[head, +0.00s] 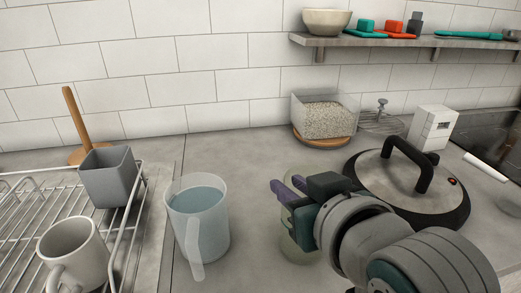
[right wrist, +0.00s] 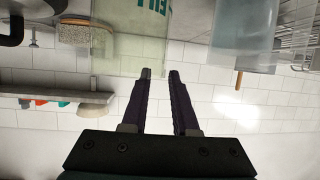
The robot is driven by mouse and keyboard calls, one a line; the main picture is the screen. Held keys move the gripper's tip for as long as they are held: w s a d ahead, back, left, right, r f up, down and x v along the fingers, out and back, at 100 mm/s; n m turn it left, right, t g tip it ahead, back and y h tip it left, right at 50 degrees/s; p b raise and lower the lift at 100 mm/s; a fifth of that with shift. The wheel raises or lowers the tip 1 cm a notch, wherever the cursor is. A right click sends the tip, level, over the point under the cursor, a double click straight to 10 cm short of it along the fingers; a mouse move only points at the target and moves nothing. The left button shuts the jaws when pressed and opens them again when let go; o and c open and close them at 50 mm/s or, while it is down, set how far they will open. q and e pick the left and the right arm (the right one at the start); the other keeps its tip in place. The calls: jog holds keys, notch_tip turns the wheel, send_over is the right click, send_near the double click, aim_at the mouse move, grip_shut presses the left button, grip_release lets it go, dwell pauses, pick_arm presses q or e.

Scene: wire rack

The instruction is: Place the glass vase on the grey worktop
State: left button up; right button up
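The glass vase (head: 296,243) is clear and greenish, standing on the grey worktop (head: 245,160), largely hidden behind my right gripper in the head view. In the upside-down right wrist view the glass vase (right wrist: 125,45) shows its rim and green lettering. My right gripper (head: 288,190) has dark purple fingers at about rim height over the vase. In the right wrist view my right gripper (right wrist: 160,72) has a gap between its fingertips, which overlap the vase's rim and side edge. I cannot tell whether they touch it. My left gripper is out of view.
A water-filled jug (head: 198,220) stands left of the vase. A wire rack (head: 140,215) holds a grey cup (head: 108,178) and a mug (head: 72,252). A lidded pan (head: 415,200) is close on the right. A grain container (head: 322,117) stands behind.

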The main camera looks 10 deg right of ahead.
jog(key=shift+r, duration=0.15)
jog(key=shift+s+r, duration=0.15)
jog(key=shift+s, duration=0.25)
jog(key=p+v, duration=0.2)
jog(key=v, duration=0.9)
jog(key=s+d+f+g, duration=0.2)
jog(key=s+g, duration=0.1)
jog(key=s, duration=0.1)
jog(key=s+d+f+g+h, duration=0.1)
jog(key=s+d+f+g, duration=0.1)
jog(key=s, duration=0.3)
jog(key=s+d+f+g, duration=0.2)
jog(key=s+d+g, duration=0.1)
jog(key=s+g, duration=0.1)
jog(key=shift+s+f+g+h, duration=0.3)
jog(key=shift+s, duration=0.1)
